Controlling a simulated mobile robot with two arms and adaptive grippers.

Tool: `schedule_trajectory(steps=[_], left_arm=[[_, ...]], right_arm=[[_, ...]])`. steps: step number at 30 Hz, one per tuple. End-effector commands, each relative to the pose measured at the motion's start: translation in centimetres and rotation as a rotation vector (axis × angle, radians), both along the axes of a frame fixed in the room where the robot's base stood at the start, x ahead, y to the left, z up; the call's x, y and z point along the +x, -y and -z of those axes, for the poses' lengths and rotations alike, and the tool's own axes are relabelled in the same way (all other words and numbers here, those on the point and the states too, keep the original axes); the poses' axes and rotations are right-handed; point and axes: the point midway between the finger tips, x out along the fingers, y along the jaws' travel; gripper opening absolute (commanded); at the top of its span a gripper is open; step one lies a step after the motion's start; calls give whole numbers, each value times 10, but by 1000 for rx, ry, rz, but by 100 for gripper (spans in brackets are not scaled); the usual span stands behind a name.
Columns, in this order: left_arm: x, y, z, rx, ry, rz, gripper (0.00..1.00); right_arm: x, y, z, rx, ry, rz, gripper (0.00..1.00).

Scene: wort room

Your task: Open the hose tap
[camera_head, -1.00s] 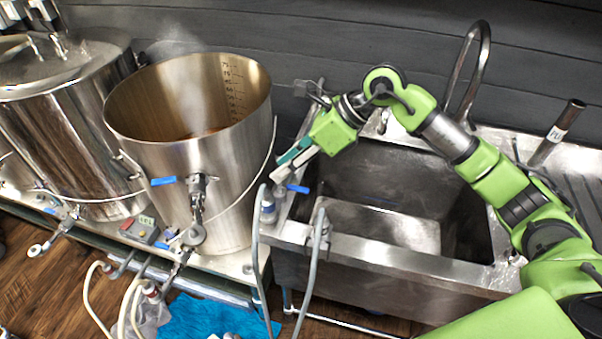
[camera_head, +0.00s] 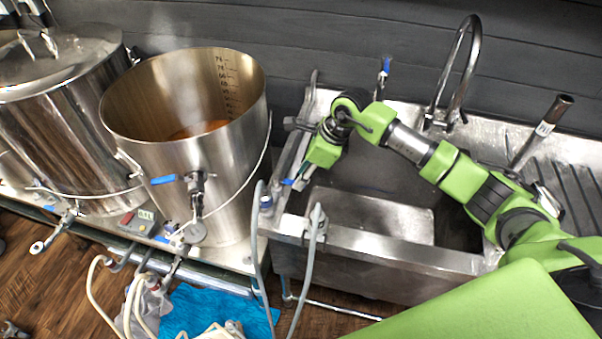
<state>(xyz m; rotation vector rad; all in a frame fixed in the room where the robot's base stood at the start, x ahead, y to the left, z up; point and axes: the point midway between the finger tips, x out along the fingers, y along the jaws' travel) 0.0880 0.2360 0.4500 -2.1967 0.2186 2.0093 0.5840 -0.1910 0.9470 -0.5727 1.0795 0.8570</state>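A small tap with a blue handle (camera_head: 288,182) sits at the left rim of the steel sink, beside the grey hose (camera_head: 258,225). My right gripper (camera_head: 299,182) reaches over the sink and points down, with its tips close beside this handle. I cannot tell whether they touch it, and the fingers are too small and foreshortened to show whether they are open or shut. A second blue-handled fitting (camera_head: 386,65) stands upright at the back of the sink. My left gripper is not clearly in view.
The steel sink (camera_head: 400,258) has a tall curved faucet (camera_head: 468,60) behind it. An open steaming kettle (camera_head: 222,160) with a blue-handled valve (camera_head: 163,180) stands close to the left. A lidded kettle (camera_head: 70,120) stands farther left. A blue cloth (camera_head: 205,312) and hoses lie below.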

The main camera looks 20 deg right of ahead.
Motion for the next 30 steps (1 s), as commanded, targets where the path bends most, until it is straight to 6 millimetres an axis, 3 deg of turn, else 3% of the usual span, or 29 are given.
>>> schedule_trajectory(steps=[6, 14, 17, 18, 30], left_arm=[[0, 0, -4, 0, 1, 0, 40], [1, 1, -4, 0, 2, 1, 40], [1, 1, -4, -1, 3, 1, 40], [1, 1, -4, -2, 3, 1, 40], [2, 1, 6, -2, 4, 2, 40]], right_arm=[[3, -5, 13, 0, 0, -1, 28], [3, -5, 14, 0, 0, -1, 28], [3, -5, 14, 0, 0, -1, 2], [3, -5, 14, 0, 0, -1, 0], [3, 5, 16, -1, 3, -25, 0]])
